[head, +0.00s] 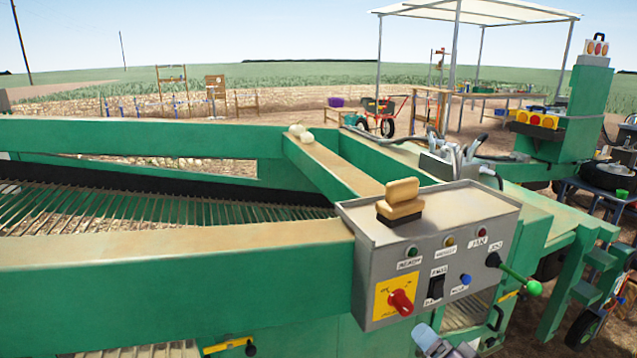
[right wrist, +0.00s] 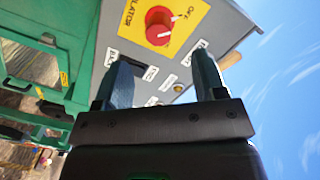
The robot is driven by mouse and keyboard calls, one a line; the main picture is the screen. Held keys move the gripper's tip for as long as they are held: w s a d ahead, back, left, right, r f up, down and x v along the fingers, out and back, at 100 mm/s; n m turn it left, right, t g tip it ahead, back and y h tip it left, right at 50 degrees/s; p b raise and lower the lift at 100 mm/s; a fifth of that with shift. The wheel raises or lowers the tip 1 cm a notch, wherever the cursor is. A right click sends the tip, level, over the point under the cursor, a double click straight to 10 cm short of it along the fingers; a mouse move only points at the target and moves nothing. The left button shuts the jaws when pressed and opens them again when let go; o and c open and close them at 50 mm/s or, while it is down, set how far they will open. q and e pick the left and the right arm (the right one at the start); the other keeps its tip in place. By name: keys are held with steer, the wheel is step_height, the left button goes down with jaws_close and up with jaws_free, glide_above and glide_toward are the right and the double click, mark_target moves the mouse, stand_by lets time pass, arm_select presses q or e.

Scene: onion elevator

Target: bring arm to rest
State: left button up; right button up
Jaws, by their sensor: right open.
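My right gripper (head: 446,345) is at the bottom edge of the head view, in front of and below a grey control box (head: 450,215). In the right wrist view its two fingers (right wrist: 163,75) stand apart with nothing between them, and the box face (right wrist: 130,22) is beyond them. The box carries a red knob (head: 401,302) on a yellow plate, a black switch (head: 435,287), a blue button (head: 466,281) and a green-tipped lever (head: 533,288). The red knob also shows in the right wrist view (right wrist: 158,24). My left gripper is out of view.
A wooden-handled brush (head: 400,201) rests on the box. Green machine beams (head: 180,275) and a slatted conveyor (head: 150,212) fill the left. A green post (head: 578,110) with yellow-and-red lamps stands at right. Open sky shows right of the wrist.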

steer(key=s+d+f+n+g+h, duration=0.1)
steer(key=s+f+n+h, duration=0.1)
steer(key=s+f, duration=0.3)
steer(key=s+d+f+n+g+h, duration=0.2)
steer(key=s+f, duration=0.3)
steer(key=s, duration=0.8)
steer(key=s+d+f+n+g+h, duration=0.1)
steer(key=s+f+n+g+h, duration=0.1)
steer(key=s+f, duration=0.4)
steer(key=s+n, duration=0.1)
steer(key=s, duration=0.2)
steer(key=shift+s+d+n+p, duration=0.25)
steer(key=shift+d+n+p, duration=0.05)
